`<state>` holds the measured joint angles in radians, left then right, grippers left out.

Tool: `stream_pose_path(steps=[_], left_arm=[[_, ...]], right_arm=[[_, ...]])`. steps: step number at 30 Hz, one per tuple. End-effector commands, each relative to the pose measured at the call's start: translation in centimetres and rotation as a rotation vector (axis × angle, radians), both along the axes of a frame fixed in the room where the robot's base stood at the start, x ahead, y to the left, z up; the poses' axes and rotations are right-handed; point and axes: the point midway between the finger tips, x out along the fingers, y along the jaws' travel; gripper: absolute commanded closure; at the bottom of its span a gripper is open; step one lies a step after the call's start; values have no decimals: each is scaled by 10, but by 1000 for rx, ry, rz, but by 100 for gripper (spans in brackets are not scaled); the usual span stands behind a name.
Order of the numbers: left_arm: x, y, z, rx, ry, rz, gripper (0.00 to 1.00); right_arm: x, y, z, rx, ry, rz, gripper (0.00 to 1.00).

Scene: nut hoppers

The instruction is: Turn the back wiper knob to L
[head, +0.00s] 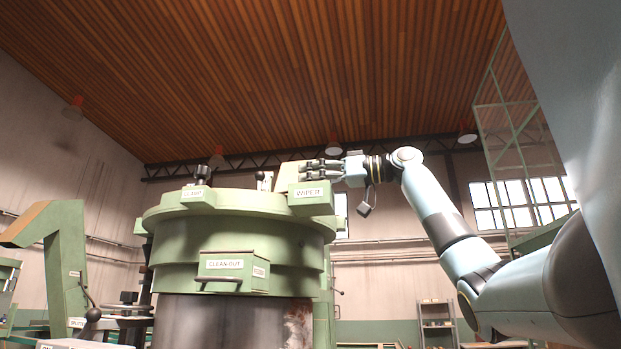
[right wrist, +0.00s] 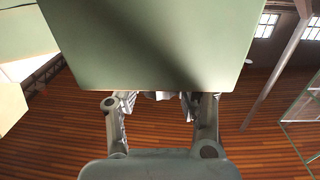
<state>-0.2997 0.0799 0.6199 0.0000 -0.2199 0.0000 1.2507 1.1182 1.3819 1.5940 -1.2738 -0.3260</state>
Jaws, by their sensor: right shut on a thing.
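The green box labelled WIPER (head: 311,199) sits on the upper right rim of the large green hopper (head: 180,250). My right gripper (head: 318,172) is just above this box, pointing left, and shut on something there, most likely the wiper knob. The knob itself is hidden by the fingers and box, so its setting cannot be read. In the right wrist view, my right gripper (right wrist: 160,97) has its fingers on both sides, with the tips hidden behind a green box face (right wrist: 150,40). My left gripper is not in view.
Another labelled box (head: 196,195) with a black knob (head: 217,160) stands on the hopper's left rim. A small lever (head: 262,180) stands between the boxes. A CLEAN OUT door (head: 233,270) is on the front. A green chute (head: 55,240) is at left.

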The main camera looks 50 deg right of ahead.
Motion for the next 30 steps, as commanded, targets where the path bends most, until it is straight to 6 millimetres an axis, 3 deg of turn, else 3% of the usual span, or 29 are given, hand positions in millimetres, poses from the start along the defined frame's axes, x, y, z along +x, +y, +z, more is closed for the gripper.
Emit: stream_pose_path(steps=[23, 24, 30], left_arm=[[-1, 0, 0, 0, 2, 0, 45], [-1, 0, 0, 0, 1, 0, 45], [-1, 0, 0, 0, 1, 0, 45]], right_arm=[[0, 0, -1, -3, 3, -1, 100], [0, 0, -1, -3, 3, -1, 65], [0, 0, -1, -2, 1, -1, 40]])
